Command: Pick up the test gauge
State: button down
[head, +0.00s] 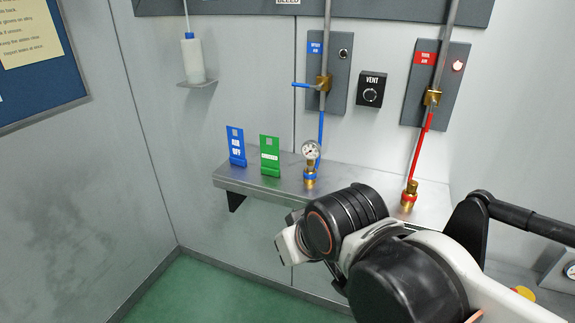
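The test gauge (311,152) has a small round white dial on top of a brass fitting. It stands upright on the grey metal shelf (257,184), with a blue ring at its base. A blue hose comes down just behind it. My arm reaches in from the lower right, and its wrist end is in front of and below the shelf. My gripper's fingers do not show. The wrist is nearer the camera than the gauge and does not cover it.
A blue tag (236,146) and a green tag (269,157) stand on the shelf left of the gauge. A red hose (419,146) ends at a brass fitting (409,195) to the right. Valve panels and a vent knob (371,90) are on the wall above.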

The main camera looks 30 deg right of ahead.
aim_at(311, 150)
jog(key=i+l+z, duration=0.5)
jog(key=i, duration=0.2)
jog(key=k+j+z, duration=0.25)
jog(key=l+u, duration=0.1)
jog(key=u, duration=0.15)
jog(key=i+l, duration=0.15)
jog(key=i+u, duration=0.05)
jog(key=i, duration=0.05)
